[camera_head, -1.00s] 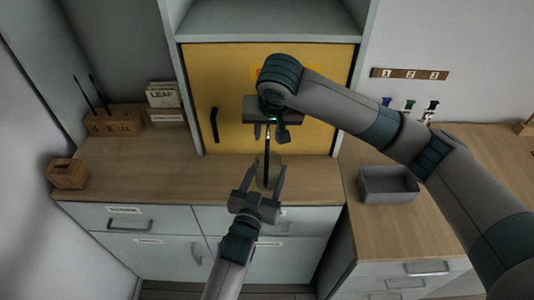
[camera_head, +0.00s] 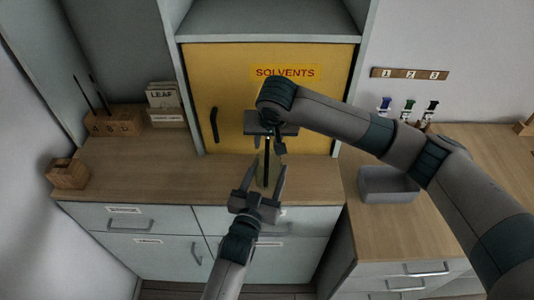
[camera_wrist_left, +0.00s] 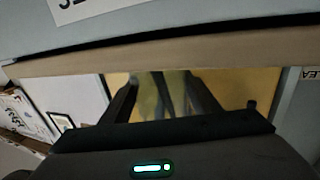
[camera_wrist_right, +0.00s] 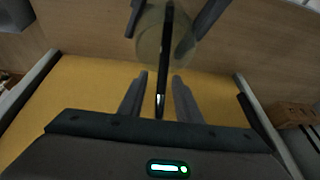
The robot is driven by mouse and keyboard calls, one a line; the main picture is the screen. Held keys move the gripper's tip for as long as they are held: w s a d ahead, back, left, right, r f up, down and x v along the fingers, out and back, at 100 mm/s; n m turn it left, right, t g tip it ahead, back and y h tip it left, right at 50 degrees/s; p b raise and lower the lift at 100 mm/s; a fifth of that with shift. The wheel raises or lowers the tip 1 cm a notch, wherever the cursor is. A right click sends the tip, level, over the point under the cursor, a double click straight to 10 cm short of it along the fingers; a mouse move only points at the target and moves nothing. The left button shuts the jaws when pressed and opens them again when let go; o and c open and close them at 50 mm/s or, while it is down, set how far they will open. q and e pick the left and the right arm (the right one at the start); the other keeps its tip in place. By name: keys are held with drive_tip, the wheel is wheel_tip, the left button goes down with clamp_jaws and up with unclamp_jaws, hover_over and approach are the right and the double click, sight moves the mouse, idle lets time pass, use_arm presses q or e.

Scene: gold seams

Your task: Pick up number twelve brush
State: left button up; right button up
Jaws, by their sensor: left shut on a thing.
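A thin dark brush (camera_head: 266,160) stands nearly upright in a clear greenish jar (camera_wrist_right: 150,38). The jar also shows in the left wrist view (camera_wrist_left: 163,95). My left gripper (camera_head: 264,178) is shut on the jar and holds it in front of the yellow cabinet door. My right gripper (camera_wrist_right: 160,76) points down from above. Its fingers are on either side of the brush's upper end, with gaps visible on both sides, so it looks open. No number can be read on the brush. A wooden rack (camera_head: 108,128) marked 4, 8 and 12 holds two other brushes at the left.
A yellow cabinet door (camera_head: 235,80) marked SOLVENTS is behind the grippers. A grey bin (camera_head: 388,188) stands on the right counter (camera_head: 385,230). A small wooden block (camera_head: 68,174) and a card box (camera_head: 165,115) are at the left. The left counter (camera_head: 140,180) has free room.

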drive_tip(key=shift+w+f, duration=0.15)
drive_tip(key=shift+f, duration=0.25)
drive_tip(key=shift+a, duration=0.1)
clamp_jaws()
drive_tip(key=shift+r, duration=0.1)
